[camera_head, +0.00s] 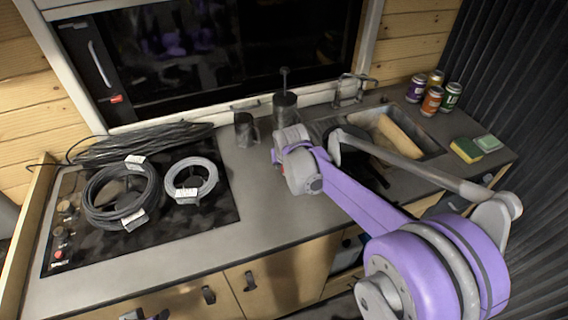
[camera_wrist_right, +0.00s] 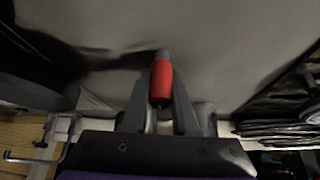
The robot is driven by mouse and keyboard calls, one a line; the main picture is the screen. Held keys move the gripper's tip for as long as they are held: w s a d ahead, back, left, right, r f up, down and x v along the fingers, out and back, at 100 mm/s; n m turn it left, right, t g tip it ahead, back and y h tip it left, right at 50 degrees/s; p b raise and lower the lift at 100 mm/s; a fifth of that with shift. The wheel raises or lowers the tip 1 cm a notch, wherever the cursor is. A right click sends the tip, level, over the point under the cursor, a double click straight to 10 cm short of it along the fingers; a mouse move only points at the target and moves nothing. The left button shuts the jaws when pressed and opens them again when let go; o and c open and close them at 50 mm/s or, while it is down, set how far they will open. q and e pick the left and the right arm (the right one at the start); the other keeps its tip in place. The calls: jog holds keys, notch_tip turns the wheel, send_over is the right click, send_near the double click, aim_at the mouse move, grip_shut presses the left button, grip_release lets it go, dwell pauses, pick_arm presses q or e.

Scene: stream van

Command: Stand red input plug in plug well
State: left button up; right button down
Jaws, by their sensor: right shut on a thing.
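The red input plug (camera_wrist_right: 161,82) shows in the right wrist view, a short red cylinder with a grey end at the top and a dark end at the bottom. My right gripper (camera_wrist_right: 160,95) is shut on it, one finger on each side. In the head view my right arm reaches in from the right over the counter; its wrist hides the fingers and the plug. I cannot make out the plug well in either view.
Black cable coils (camera_head: 122,196) and a grey coil (camera_head: 191,179) lie on the hob at left. A dark mug (camera_head: 245,130) and a dark canister (camera_head: 286,112) stand at the back. The sink (camera_head: 420,138), several cans and sponges (camera_head: 466,150) are at right.

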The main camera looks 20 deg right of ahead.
jog(key=shift+f, duration=0.15)
jog(key=c, duration=0.7)
grip_release()
